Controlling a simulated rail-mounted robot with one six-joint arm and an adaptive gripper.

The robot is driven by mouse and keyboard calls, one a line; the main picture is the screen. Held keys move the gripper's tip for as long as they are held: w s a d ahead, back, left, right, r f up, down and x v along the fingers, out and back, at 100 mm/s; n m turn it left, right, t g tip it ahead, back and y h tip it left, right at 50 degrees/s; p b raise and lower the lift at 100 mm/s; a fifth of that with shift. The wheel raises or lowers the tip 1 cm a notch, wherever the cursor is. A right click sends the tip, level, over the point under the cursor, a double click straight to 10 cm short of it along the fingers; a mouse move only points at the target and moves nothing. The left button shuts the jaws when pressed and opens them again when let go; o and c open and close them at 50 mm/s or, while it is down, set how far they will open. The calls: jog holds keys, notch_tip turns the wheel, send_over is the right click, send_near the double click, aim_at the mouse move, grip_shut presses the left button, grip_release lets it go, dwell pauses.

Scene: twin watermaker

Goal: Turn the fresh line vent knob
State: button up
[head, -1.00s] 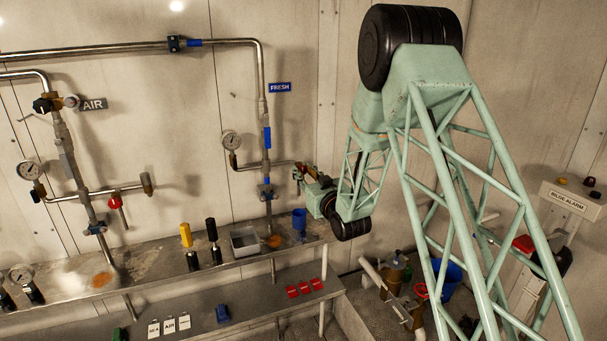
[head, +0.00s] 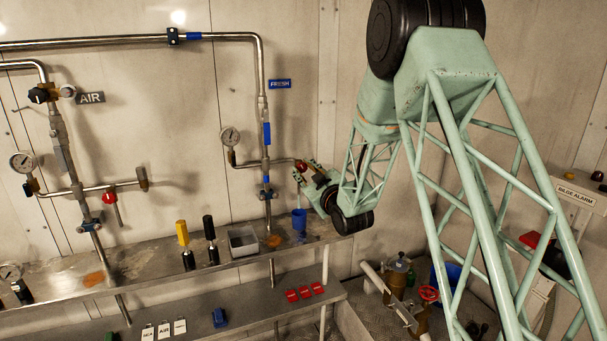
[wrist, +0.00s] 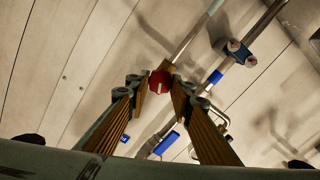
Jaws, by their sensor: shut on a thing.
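The red fresh line vent knob (wrist: 159,82) sits between my fingertips in the wrist view, with a pale line across its face. In the head view the knob (head: 301,165) is small, at the right end of the short side branch of the fresh line, under the blue FRESH sign (head: 280,85). My gripper (wrist: 161,88) is shut on it, one finger on each side; it also shows in the head view (head: 303,173), reaching in from the right. The fingers partly hide the knob's sides.
A gauge (head: 230,137) hangs left of the fresh pipe (head: 264,130). Below are a shelf (head: 150,268), a blue cup (head: 299,219), a metal tray (head: 243,240) and black and yellow-handled tools. The air line's red knob (head: 110,197) is farther left.

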jog(key=n, duration=0.3)
jog(key=shift+n, duration=2.5)
jog(key=o, duration=0.8)
jog(key=shift+a, duration=0.1)
jog(key=shift+s+f, duration=0.1)
jog(key=shift+s, duration=0.05)
jog(key=shift+v, duration=5.95)
